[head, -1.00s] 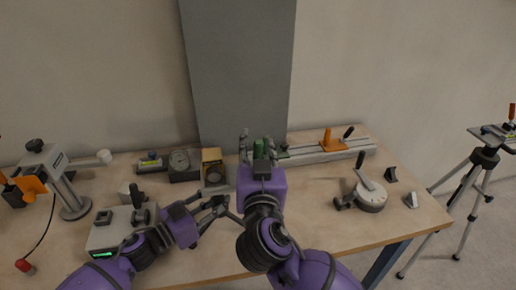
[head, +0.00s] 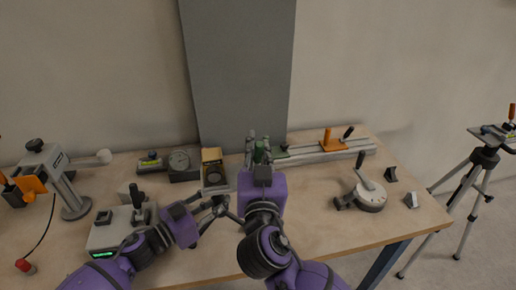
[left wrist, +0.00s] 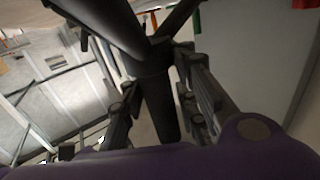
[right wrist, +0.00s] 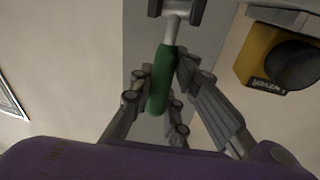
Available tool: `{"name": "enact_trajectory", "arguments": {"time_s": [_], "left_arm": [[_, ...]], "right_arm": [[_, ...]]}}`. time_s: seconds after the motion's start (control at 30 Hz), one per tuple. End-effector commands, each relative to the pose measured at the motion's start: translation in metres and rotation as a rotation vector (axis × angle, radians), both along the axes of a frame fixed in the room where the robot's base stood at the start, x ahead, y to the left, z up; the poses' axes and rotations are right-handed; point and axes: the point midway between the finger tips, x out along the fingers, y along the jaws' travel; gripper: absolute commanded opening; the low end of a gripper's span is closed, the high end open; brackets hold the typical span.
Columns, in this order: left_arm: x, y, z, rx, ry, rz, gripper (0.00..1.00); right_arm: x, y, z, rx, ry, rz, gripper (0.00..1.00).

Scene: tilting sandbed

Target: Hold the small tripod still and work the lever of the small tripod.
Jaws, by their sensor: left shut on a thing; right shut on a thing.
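The small tripod shows in the left wrist view as dark legs (left wrist: 165,112) meeting at a hub. My left gripper (left wrist: 152,62) is shut on it there; its fingers lie on both sides of the hub. In the head view the left gripper (head: 222,204) is low, beside my right wrist, and the tripod is mostly hidden. The lever's green grip (right wrist: 160,82) is on a pale rod in the right wrist view. My right gripper (right wrist: 158,92) is shut on this grip. In the head view the right gripper (head: 257,150) stands above the left, with the green lever between its fingers.
A yellow-framed box (head: 212,167) stands close to the left of my right gripper. A rail with an orange handle (head: 331,141) lies behind to the right. A round crank device (head: 370,195) is farther right. A grey box with a joystick (head: 108,232) is near my left arm.

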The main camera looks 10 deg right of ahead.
Motion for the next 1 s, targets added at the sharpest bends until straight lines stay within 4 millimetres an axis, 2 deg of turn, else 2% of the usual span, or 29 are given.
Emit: {"name": "enact_trajectory", "arguments": {"time_s": [0.3, 0.67, 0.7, 0.8, 0.83, 1.0], "left_arm": [[-0.0009, 0.0004, -0.002, -0.003, 0.009, 0.0, 0.0], [0.0, 0.0013, -0.002, -0.003, 0.009, 0.003, 0.0], [0.0, 0.0014, -0.0021, -0.003, 0.009, 0.003, 0.0], [0.0002, 0.0015, -0.0021, -0.003, 0.009, 0.003, 0.0], [0.0002, 0.0015, -0.0021, -0.003, 0.009, 0.003, 0.0], [0.0001, 0.0013, -0.0019, -0.002, 0.008, 0.003, 0.0]], "right_arm": [[-0.0088, -0.0032, -0.0037, 0.006, -0.123, -0.008, 0.0], [-0.0098, -0.0027, -0.0047, 0.003, -0.133, -0.004, 0.0], [-0.0098, -0.0026, -0.0048, 0.003, -0.133, -0.004, 0.19], [-0.0098, -0.0024, -0.0049, 0.003, -0.132, -0.003, 0.32], [-0.0097, -0.0023, -0.0049, 0.003, -0.132, -0.003, 0.35], [-0.0097, -0.0018, -0.0044, 0.005, -0.133, -0.002, 0.35]]}}
